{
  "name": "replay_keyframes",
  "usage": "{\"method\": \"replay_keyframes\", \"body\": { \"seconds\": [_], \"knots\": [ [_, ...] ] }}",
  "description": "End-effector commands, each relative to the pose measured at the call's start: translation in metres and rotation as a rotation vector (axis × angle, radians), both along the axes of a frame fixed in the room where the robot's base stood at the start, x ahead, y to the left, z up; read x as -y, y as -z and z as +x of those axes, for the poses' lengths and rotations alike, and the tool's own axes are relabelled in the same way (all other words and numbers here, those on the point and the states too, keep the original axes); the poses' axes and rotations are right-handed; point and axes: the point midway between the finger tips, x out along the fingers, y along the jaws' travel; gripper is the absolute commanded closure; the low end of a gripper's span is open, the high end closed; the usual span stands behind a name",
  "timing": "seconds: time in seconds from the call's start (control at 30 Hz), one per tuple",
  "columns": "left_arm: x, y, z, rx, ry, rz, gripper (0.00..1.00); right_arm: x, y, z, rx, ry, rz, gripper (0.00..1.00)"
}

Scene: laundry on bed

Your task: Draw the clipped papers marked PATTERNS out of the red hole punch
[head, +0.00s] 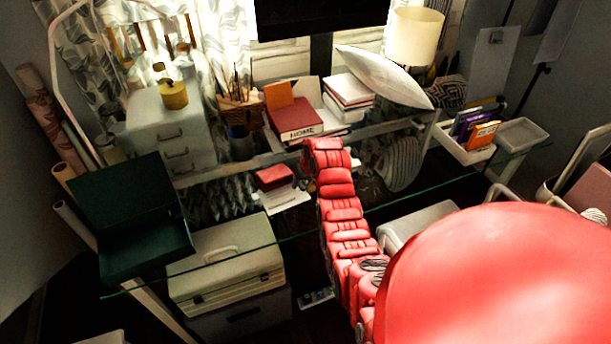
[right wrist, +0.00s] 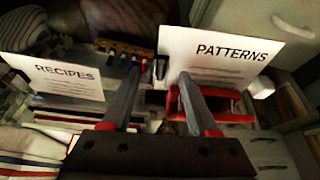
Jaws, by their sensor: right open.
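The PATTERNS papers (right wrist: 228,62) are a white sheet standing out large at upper right in the right wrist view. The red hole punch (right wrist: 232,115) is at their lower edge, partly covered by a finger. In the head view, the red punch (head: 274,178) sits on the glass desk left of my right arm, with white papers (head: 286,199) at its near side; their print is too small to read. My right gripper (right wrist: 160,72) is open, with the papers behind its right finger and no visible grip on them. My left gripper is not in view.
A RECIPES sheet (right wrist: 60,75) stands at left in the right wrist view. A dark green open box (head: 135,215) is left on the desk. A HOME box (head: 300,133), books and a pillow (head: 385,75) stand behind. A white tray (head: 462,150) is at right.

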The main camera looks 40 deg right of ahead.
Motion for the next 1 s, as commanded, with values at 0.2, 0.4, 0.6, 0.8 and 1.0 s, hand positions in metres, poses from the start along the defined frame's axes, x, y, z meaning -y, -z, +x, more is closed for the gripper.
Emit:
{"method": "replay_keyframes", "body": {
  "seconds": [0.2, 0.4, 0.6, 0.8, 1.0],
  "knots": [
    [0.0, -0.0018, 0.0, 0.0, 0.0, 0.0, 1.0, -0.0004, 0.008, 0.001, -0.005, 0.0, 0.002, 0.4],
    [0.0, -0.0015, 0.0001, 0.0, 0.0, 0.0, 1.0, -0.0002, 0.0082, 0.0013, -0.004, 0.0, 0.001, 0.4],
    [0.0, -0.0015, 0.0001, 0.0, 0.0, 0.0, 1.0, -0.0001, 0.0079, 0.0014, -0.003, 0.0, 0.001, 0.72],
    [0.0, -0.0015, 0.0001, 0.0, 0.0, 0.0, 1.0, -0.0001, 0.0078, 0.0014, -0.003, 0.0, 0.001, 1.0],
    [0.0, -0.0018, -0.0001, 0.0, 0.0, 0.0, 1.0, -0.0002, 0.0076, 0.0011, -0.003, 0.0, 0.001, 1.0]
  ]
}}
